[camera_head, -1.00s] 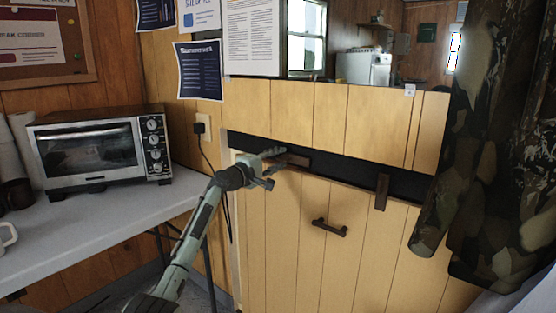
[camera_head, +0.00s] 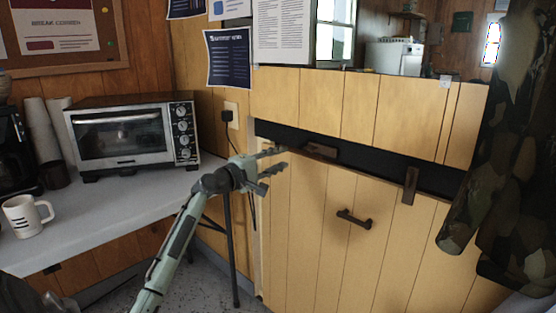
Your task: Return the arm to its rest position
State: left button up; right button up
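My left arm reaches up from the bottom of the head view. Its gripper (camera_head: 272,162) is in front of the left edge of the plank half-door (camera_head: 310,225). The fingers are spread, with nothing seen between them. A brown wooden latch piece (camera_head: 320,150) on the door's upper edge lies just right of the fingertips, with a small gap in the picture. My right gripper is not in view.
A white table (camera_head: 110,215) at left carries a toaster oven (camera_head: 125,140), a mug (camera_head: 27,215) and a coffee maker (camera_head: 14,155). A dark handle (camera_head: 354,218) sticks out of the half-door. Camouflage clothing (camera_head: 500,170) hangs at right.

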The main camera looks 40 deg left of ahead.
pick_arm(q)
jog(key=shift+s, duration=0.1)
dwell(0.4)
jog(key=s+d+f+m+g, duration=0.3)
jog(key=s+d+f, duration=0.15)
jog(key=f, duration=0.65)
jog(key=s+d+f+m+g, duration=0.25)
jog(key=d+f, duration=0.25)
jog(key=f, duration=0.5)
jog(key=s+d+f+m+g, duration=0.3)
jog(key=s+d+f+m, duration=0.1)
jog(key=f, duration=0.7)
jog(key=s+d+f+m+g+y, duration=0.1)
jog(key=s+d+f+m+g, duration=0.2)
jog(key=s+f, duration=0.5)
jog(key=s+d+f+m+g+y, duration=0.1)
jog(key=s+d+f+m+g, duration=0.2)
jog(key=s, duration=1.4)
jog(key=d+f+m, duration=0.3)
jog(key=d+f, duration=0.1)
jog(key=f, duration=0.2)
